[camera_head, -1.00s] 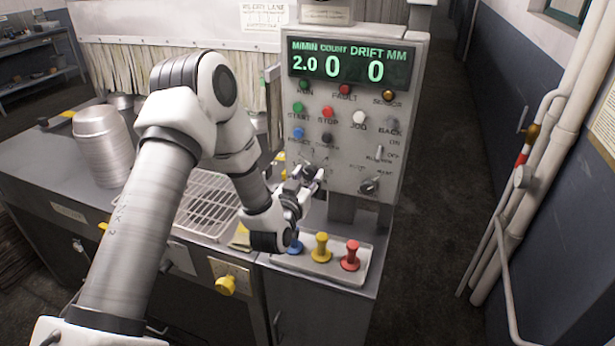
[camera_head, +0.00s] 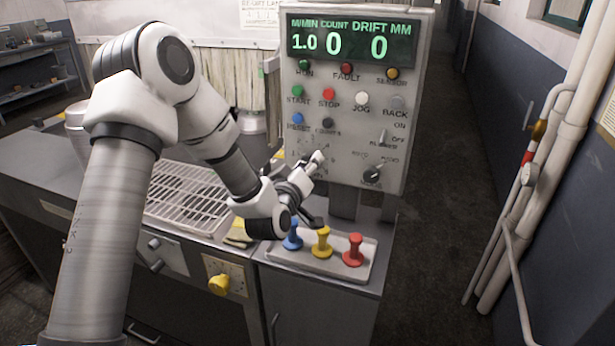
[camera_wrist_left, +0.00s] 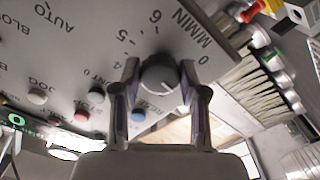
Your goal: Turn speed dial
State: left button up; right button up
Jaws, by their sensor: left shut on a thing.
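The speed dial (camera_wrist_left: 160,76) is a round dark grey knob on the control panel (camera_head: 345,110), with an M/MIN scale printed around it. My left gripper (camera_wrist_left: 160,70) has one finger on each side of the knob and is shut on it. In the head view the left gripper (camera_head: 312,164) reaches the lower left of the panel and hides the dial. The green display (camera_head: 349,41) reads M/MIN 1.0, count 0 and drift 0. My right gripper is not in view.
A mode knob (camera_head: 372,173) and several coloured buttons sit on the panel around the gripper. Below stand blue (camera_head: 292,238), yellow (camera_head: 321,242) and red (camera_head: 353,250) knobs on a tray. A wire rack (camera_head: 185,196) lies left. Pipes run at right; the floor between is clear.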

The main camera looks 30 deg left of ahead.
pick_arm(q)
jog(key=shift+f+n+b, duration=0.1)
jog(key=shift+n+b, duration=2.4)
jog(key=shift+n, duration=0.3)
jog(key=o, duration=1.1)
jog(key=shift+d, duration=0.1)
jog(key=v, duration=0.7)
jog(key=shift+s, duration=0.2)
